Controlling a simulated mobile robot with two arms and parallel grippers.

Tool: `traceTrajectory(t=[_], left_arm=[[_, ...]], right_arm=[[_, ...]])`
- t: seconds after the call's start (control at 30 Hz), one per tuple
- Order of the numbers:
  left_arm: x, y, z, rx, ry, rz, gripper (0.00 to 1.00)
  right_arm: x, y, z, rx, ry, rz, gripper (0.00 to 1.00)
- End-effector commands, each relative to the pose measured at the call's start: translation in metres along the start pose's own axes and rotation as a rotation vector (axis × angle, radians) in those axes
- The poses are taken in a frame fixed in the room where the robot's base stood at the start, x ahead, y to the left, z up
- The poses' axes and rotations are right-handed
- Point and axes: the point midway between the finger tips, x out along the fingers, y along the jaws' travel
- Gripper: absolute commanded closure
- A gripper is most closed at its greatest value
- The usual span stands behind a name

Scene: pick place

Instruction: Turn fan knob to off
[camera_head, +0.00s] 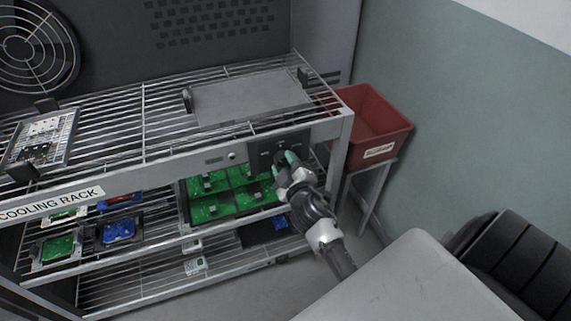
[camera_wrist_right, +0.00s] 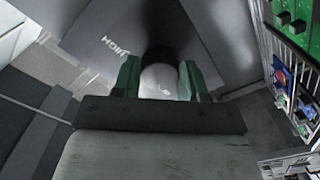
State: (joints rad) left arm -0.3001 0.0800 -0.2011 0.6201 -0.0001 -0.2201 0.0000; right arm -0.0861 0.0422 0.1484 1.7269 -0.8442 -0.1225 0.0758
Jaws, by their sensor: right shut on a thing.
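The dark control panel (camera_head: 258,147) is on the front right of the cooling rack's top rail; its small labels are unreadable in the head view. My right gripper (camera_head: 284,161) reaches it with green fingertips, shut on the fan knob. The round fan grille (camera_head: 35,48) is at upper left. My left gripper is not in view.
The wire rack's top shelf holds a grey flat plate (camera_head: 250,98) and a board in a frame (camera_head: 40,138). Lower shelves hold green (camera_head: 215,207) and blue boards (camera_head: 120,229). A red bin (camera_head: 372,124) stands at right. A pale surface (camera_head: 415,285) is at front right.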

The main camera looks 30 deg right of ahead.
Motion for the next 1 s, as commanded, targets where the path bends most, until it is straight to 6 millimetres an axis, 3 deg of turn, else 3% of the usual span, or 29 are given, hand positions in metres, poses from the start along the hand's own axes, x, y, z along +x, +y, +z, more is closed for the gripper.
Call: traceTrajectory(t=[0.4, 1.0], left_arm=[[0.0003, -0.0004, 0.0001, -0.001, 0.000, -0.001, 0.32], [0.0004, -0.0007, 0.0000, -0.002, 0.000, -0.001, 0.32]], right_arm=[[-0.0003, -0.0002, 0.0002, -0.209, 0.000, -0.002, 0.81], [-0.0004, -0.0003, 0.0003, -0.245, 0.000, -0.002, 0.81]])
